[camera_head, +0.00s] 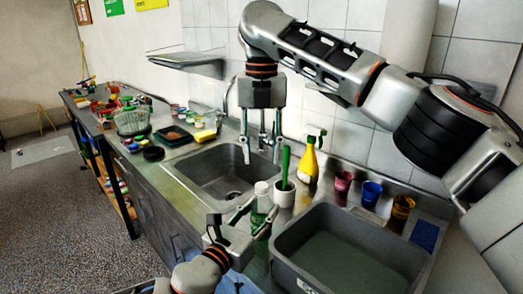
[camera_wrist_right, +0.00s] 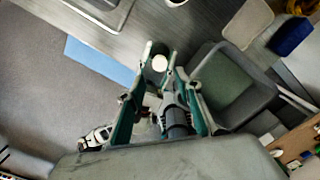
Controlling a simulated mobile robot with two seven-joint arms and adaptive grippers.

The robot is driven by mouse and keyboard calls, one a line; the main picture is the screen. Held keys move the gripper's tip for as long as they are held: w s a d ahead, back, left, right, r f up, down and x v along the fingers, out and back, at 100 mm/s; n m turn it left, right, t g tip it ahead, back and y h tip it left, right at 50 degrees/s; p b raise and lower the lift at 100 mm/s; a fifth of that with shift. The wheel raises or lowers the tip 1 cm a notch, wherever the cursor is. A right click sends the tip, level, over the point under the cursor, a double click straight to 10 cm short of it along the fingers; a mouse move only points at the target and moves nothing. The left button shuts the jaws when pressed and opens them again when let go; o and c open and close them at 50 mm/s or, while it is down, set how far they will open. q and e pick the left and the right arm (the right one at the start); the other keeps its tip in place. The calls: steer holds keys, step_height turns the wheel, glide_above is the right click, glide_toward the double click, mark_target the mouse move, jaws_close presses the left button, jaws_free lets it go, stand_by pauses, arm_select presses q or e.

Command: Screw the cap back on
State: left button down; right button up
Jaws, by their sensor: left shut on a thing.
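A clear bottle with green contents (camera_head: 262,206) stands at the counter's front, between the sink and the grey tub. A white cap (camera_head: 262,187) shows on its top; whether it is screwed tight I cannot tell. It appears as a pale disc in the right wrist view (camera_wrist_right: 159,63). My left gripper (camera_head: 254,217) is shut on the bottle's side. My right gripper (camera_head: 261,157) points down above the sink, higher than the bottle and apart from it. Its fingers are spread, with nothing visible between them.
A white cup with a green-handled brush (camera_head: 284,193) stands close beside the bottle. The grey tub (camera_head: 338,218) is to the right, and the sink (camera_head: 193,178) to the left. A yellow spray bottle (camera_head: 309,163) and colored cups (camera_head: 371,195) line the wall. The faucet stands behind my right gripper.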

mark_target(261, 185)
steer(key=shift+f, duration=4)
jaws_close()
steer(key=m, duration=1.2)
steer(key=shift+m, duration=0.4)
steer(key=m, duration=1.2)
steer(key=shift+o, duration=0.9)
jaws_free()
steer(key=shift+f, duration=0.1)
